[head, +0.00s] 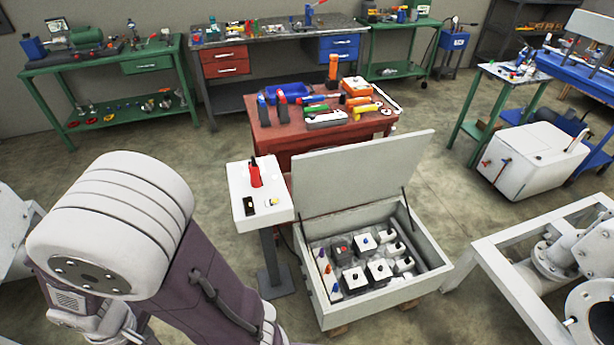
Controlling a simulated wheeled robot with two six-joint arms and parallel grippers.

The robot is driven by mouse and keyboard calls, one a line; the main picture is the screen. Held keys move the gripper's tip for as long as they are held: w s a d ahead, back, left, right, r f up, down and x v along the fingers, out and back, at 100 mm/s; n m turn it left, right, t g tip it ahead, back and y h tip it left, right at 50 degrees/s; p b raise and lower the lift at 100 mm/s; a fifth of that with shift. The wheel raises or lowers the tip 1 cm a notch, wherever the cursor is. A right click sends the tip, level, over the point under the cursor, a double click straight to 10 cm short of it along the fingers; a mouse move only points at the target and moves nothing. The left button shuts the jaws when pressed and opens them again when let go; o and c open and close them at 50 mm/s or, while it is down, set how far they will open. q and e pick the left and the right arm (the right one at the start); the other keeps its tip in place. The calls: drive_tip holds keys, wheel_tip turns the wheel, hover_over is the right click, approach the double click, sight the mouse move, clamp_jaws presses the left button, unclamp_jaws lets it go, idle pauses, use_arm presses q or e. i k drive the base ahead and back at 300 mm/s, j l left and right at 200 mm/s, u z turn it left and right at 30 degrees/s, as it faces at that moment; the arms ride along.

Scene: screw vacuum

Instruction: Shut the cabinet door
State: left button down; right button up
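The cabinet is a low grey-white box (318,290) on the floor, right of centre in the head view. Its door, a flat white panel (355,175), is hinged at the back edge and stands open, tilted up and back. A thin dark stay (407,202) joins the door to the box at the right. Inside are several white switch blocks (355,278) with coloured knobs. My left arm's thick links fill the lower left, with its gripper outside the picture. My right gripper is not in view either.
A white pedestal panel (262,205) with a red switch stands just left of the cabinet. A red tool table (285,133) is close behind the door. A white pipe frame (500,285) stands at the right. Bare floor (450,190) lies between cabinet and white tank (535,160).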

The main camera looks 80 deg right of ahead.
sight(331, 179)
drive_tip(key=i+l+z, duration=0.15)
drive_tip(key=i+z, duration=0.25)
drive_tip(key=i, duration=0.15)
drive_tip(key=i+z, duration=0.45)
drive_tip(key=i+j+z, duration=0.2)
drive_tip(key=i+z, duration=0.2)
drive_tip(key=i, duration=0.2)
drive_tip(key=i+l+z, duration=0.15)
drive_tip(key=i+z, duration=0.3)
drive_tip(key=i+l+z, duration=0.1)
drive_tip(key=z, duration=0.4)
drive_tip(key=i+j+z, duration=0.15)
drive_tip(key=i+z, duration=0.3)
drive_tip(key=i+j+z, duration=0.2)
drive_tip(key=i+z, duration=0.15)
drive_tip(key=z, duration=0.15)
drive_tip(key=i+j+z, duration=0.25)
drive_tip(key=z, duration=0.2)
drive_tip(key=i+j+z, duration=0.2)
drive_tip(key=j+z, duration=0.25)
drive_tip(key=i+z, duration=0.2)
drive_tip(key=z, duration=0.25)
drive_tip(key=i+z, duration=0.2)
drive_tip(key=z, duration=0.2)
drive_tip(key=i+j+z, duration=0.1)
drive_tip(key=z, duration=0.35)
drive_tip(key=i+j+z, duration=0.2)
drive_tip(key=z, duration=0.2)
drive_tip(key=i, duration=0.1)
